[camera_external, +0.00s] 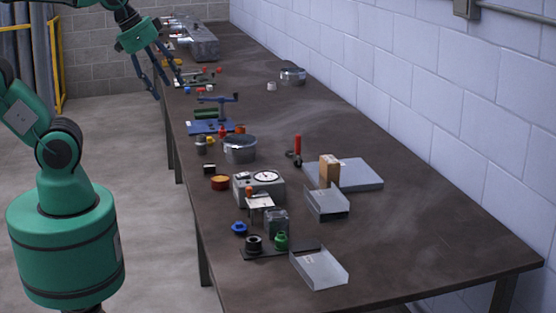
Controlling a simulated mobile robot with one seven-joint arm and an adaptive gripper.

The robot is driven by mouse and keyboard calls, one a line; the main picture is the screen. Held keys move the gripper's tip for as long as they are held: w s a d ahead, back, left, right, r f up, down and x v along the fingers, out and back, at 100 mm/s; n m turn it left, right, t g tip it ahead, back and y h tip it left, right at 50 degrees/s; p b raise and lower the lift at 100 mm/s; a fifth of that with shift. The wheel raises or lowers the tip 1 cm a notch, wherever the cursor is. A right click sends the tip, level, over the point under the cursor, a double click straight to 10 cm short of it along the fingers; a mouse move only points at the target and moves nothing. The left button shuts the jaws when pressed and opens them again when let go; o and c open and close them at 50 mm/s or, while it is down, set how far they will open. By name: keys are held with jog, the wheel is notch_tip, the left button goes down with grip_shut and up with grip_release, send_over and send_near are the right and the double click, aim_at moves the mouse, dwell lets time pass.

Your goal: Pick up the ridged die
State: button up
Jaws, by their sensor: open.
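My gripper (169,91) hangs from the green arm at the upper left, over the left edge of the long table (400,235). Its dark fingers are spread apart, and I see nothing held between them. Small round parts stand towards the front: a black one (254,243), a green one (281,241) and a blue one (239,228), all well away from my gripper. Ridges are too small to make out, so I cannot tell which part is the ridged die. Several small coloured parts (205,71) lie close to the fingertips.
A grey scale with a dial (258,188), metal bowls (240,149), a blue-based tool (208,127) and bent metal trays (320,268) stand on the table. A brown block (329,171) is on a grey plate (360,174). The right front of the table is clear; a block wall runs behind.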

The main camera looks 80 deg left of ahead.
jog(key=w+a+r+g+y, duration=0.1)
jog(key=w+a+r+g, duration=0.1)
jog(key=w+a, duration=1.05)
jog(key=w+a+f+m+g+p, duration=0.1)
jog(key=w+a+f, duration=0.1)
jog(key=w+a, duration=0.5)
jog(key=w+a+f+m, duration=0.1)
jog(key=w+a+f, duration=0.15)
jog(key=a, duration=0.75)
jog(key=a+f+g, duration=0.1)
jog(key=a+f, duration=0.3)
jog(key=a, duration=0.3)
jog(key=a+f+p, duration=0.1)
jog(key=a+f, duration=0.2)
jog(key=a, duration=0.3)
jog(key=a+f+g, duration=0.1)
jog(key=a+f, duration=0.3)
jog(key=a, duration=0.3)
jog(key=s+a+f, duration=0.2)
jog(key=a+f, duration=0.4)
jog(key=a, duration=0.2)
jog(key=s+a+f+m+h, duration=0.1)
jog(key=s+a+f, duration=0.2)
jog(key=a+f, duration=0.4)
jog(key=shift+a, duration=0.8)
jog(key=shift+s, duration=0.1)
send_near(202, 144)
jog(key=shift+a+f, duration=1.15)
jog(key=shift+a, duration=0.1)
jog(key=shift+f, duration=0.1)
